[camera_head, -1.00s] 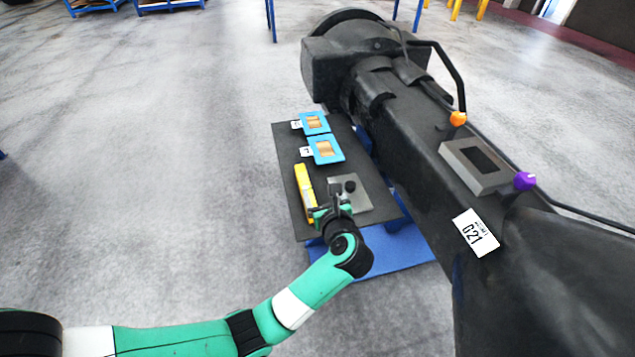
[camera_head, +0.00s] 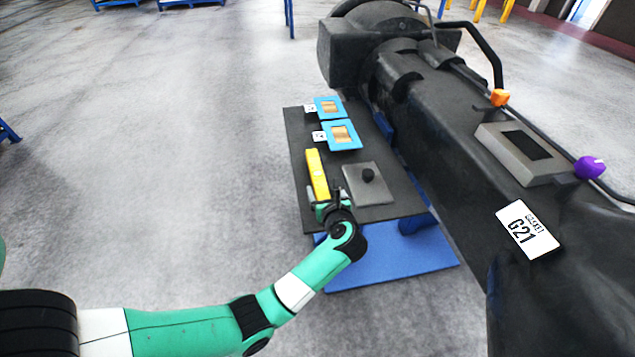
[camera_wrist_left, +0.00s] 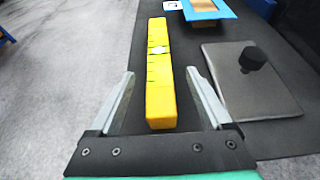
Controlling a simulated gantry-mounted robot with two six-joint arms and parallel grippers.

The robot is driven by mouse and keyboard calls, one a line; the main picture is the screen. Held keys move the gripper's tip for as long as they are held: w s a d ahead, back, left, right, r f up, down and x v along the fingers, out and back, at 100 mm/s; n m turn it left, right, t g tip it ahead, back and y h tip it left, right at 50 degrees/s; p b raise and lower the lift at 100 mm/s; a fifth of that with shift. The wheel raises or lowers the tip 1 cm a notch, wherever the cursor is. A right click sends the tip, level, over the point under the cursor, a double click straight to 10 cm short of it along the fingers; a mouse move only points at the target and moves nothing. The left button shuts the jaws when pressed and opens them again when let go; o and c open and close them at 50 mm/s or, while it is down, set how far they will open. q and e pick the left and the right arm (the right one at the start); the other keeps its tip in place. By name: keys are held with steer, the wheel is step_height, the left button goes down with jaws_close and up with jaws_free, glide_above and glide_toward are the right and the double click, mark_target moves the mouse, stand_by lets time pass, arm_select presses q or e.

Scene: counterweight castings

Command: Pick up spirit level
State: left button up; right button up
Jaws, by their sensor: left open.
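The yellow spirit level (camera_head: 317,173) lies lengthwise on a dark mat-topped table (camera_head: 301,218) near its left edge. In the left wrist view the spirit level (camera_wrist_left: 159,80) shows its vial near the middle, and its near end lies between the two fingers. My left gripper (camera_head: 325,199) is at the near end of the level. In the left wrist view the left gripper (camera_wrist_left: 160,95) is open, with one finger on each side of the level and a gap on both sides. My right gripper is not in view.
A grey plate with a black knob (camera_head: 368,176) lies right of the level. Two blue-framed pieces (camera_head: 341,135) with white tags lie beyond it. A large black casting (camera_head: 440,110) with a G21 label (camera_head: 527,229) stands right of the table. Open floor lies left.

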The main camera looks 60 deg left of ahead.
mark_target(320, 183)
arm_select(q)
steer(key=shift+w+a+f, duration=0.1)
steer(key=shift+a+f, duration=0.1)
steer(key=shift+a, duration=0.15)
steer(key=shift+a+f, duration=0.25)
steer(key=b+x, duration=0.2)
steer(key=x, duration=0.2)
steer(key=shift+f+b, duration=0.1)
steer(key=shift+b, duration=0.2)
steer(key=shift+a, duration=0.25)
jaws_close()
